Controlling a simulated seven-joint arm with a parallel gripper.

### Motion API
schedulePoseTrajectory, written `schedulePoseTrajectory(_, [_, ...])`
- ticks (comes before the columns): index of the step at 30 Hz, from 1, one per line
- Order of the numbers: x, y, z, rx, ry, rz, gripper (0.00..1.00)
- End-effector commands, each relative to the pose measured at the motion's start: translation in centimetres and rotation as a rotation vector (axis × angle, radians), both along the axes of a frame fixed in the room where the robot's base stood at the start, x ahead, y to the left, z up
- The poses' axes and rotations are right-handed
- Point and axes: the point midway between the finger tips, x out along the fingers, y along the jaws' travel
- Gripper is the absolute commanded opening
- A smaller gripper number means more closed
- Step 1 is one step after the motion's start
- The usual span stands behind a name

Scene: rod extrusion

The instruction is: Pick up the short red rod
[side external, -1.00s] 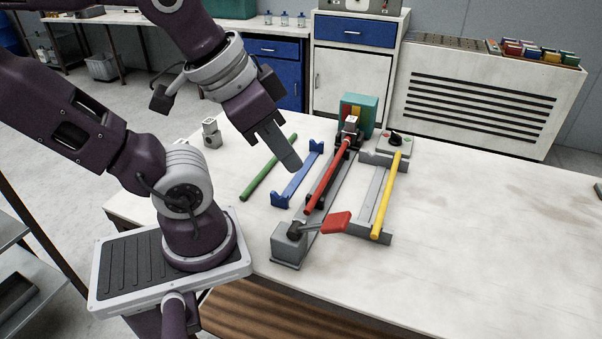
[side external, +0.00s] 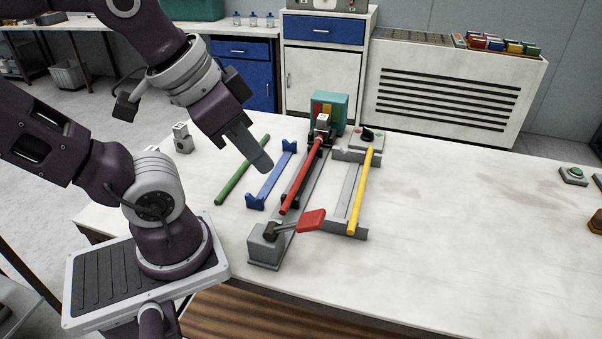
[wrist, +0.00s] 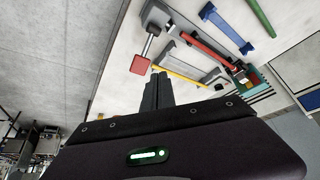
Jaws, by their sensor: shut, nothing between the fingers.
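The red rod (side external: 302,178) lies along the grey fixture (side external: 265,248) with the teal block at its far end. It also shows in the wrist view (wrist: 208,47). My gripper (side external: 264,167) is shut and empty, pointing down over the table to the left of the red rod and apart from it. In the wrist view my shut fingers (wrist: 158,80) show at the middle, with nothing between them. Their exact height above the table is hard to tell.
A blue rack (side external: 272,180) and green rod (side external: 242,170) lie left of the red rod. A yellow rod (side external: 360,190) lies right. A red-paddled lever (side external: 311,219) stands at the fixture's near end; a teal block (side external: 329,106) stands at its far end. The table's right is mostly clear.

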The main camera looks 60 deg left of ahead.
Motion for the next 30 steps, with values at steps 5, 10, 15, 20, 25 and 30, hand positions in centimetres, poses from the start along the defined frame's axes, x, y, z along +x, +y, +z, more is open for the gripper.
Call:
schedulePoseTrajectory(5, [0.0, 0.0, 0.0, 0.000, 0.000, 0.000, 0.00])
schedulePoseTrajectory(10, [0.0, 0.0, 0.0, 0.000, 0.000, 0.000, 0.28])
schedulePoseTrajectory(15, [0.0, 0.0, 0.0, 0.000, 0.000, 0.000, 0.39])
schedulePoseTrajectory(20, [0.0, 0.0, 0.0, 0.000, 0.001, 0.001, 0.39])
schedulePoseTrajectory(25, [4.0, 1.7, 0.6, -0.054, 0.107, 0.130, 0.39])
schedulePoseTrajectory(30, [12.6, 7.7, -2.1, -0.106, 0.318, 0.449, 0.39])
